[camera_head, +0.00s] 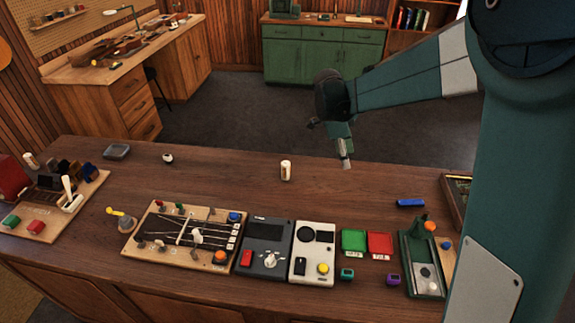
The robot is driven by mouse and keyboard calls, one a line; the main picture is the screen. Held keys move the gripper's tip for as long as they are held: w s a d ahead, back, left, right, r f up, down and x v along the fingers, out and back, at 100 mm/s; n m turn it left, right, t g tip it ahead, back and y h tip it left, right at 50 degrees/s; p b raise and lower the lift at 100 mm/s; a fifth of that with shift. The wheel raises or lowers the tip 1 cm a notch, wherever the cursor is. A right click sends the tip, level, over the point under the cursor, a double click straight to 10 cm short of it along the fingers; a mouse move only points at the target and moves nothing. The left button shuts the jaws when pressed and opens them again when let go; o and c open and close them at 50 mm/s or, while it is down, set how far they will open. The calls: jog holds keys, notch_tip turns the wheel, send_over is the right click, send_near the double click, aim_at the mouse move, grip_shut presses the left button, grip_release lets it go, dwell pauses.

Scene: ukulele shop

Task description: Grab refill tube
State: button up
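A small upright white tube (286,171) stands alone on the brown counter (225,190), near its far middle. It looks like the refill tube, but I cannot read its label. A similar pale cylinder (31,161) sits at the far left of the counter. My gripper (346,161) points down above the far part of the counter, to the right of the white tube and apart from it. It is small and seen edge-on, so I cannot tell whether its fingers are open or shut. Nothing is visibly held in it.
Along the front stand a stringed board (188,257), a dark device (264,250), a white device (313,230), green (354,241) and red (380,244) boxes, and a green fixture (420,270). A blue block (410,203) lies at right. Counter around the white tube is clear.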

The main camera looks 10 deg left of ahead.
jog(key=w+a+r+g+y+p, duration=0.1)
jog(key=a+y+p, duration=0.1)
jog(key=a, duration=0.8)
jog(key=w+a+r+y+p, duration=0.1)
jog(key=a, duration=1)
send_over(285, 170)
jog(key=w, duration=0.2)
notch_tip(285, 170, down, 5)
jog(key=shift+s+a+r, duration=0.1)
jog(key=shift+s, duration=0.05)
jog(key=shift+f, duration=0.5)
jog(key=shift+f, duration=1.3)
jog(key=shift+f+p, duration=0.4)
jog(key=shift+f, duration=2.2)
